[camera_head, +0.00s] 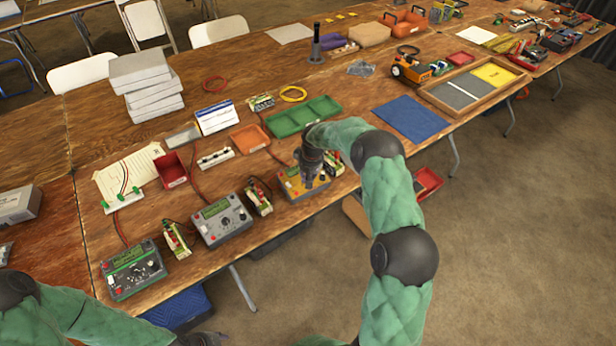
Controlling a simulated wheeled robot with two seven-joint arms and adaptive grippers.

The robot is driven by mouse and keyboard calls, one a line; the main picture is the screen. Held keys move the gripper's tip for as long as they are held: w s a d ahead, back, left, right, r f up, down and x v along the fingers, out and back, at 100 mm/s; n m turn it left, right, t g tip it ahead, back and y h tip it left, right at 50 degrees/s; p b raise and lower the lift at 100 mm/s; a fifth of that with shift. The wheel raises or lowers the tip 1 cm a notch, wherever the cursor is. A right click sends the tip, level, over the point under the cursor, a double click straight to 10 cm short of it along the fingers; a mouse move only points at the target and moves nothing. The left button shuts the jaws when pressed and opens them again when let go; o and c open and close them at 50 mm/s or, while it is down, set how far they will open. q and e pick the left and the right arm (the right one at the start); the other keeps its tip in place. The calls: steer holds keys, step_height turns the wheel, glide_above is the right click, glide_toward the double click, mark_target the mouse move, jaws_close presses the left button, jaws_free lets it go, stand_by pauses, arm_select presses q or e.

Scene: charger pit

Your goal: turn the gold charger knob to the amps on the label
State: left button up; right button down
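The gold charger (290,183) sits near the front edge of the table, third in a row of chargers. My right gripper (311,184) points down over its right part and hides the knob. I cannot tell whether the fingers touch the knob or whether they are open or shut. A blue-and-white label card (217,118) stands behind the chargers; its writing is too small to read. Small battery packs stand by the chargers, one (258,196) left of the gold one. My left arm is at the bottom left; only a dark bit of its end (203,340) shows at the frame's edge.
A grey charger (222,217) and a dark green-faced charger (133,270) stand to the left. Red wires run among them. A green tray (303,116), an orange tray (250,138) and a blue mat (411,119) lie behind and right. The table's front edge is close.

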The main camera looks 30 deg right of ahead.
steer(key=c, duration=1.1)
jaws_free()
steer(key=shift+r, duration=0.1)
steer(key=r, duration=0.4)
steer(key=s+r, duration=0.1)
steer(key=r, duration=0.2)
steer(key=s+r, duration=0.1)
steer(key=r, duration=0.3)
steer(key=shift+r, duration=0.3)
steer(key=shift+s, duration=0.1)
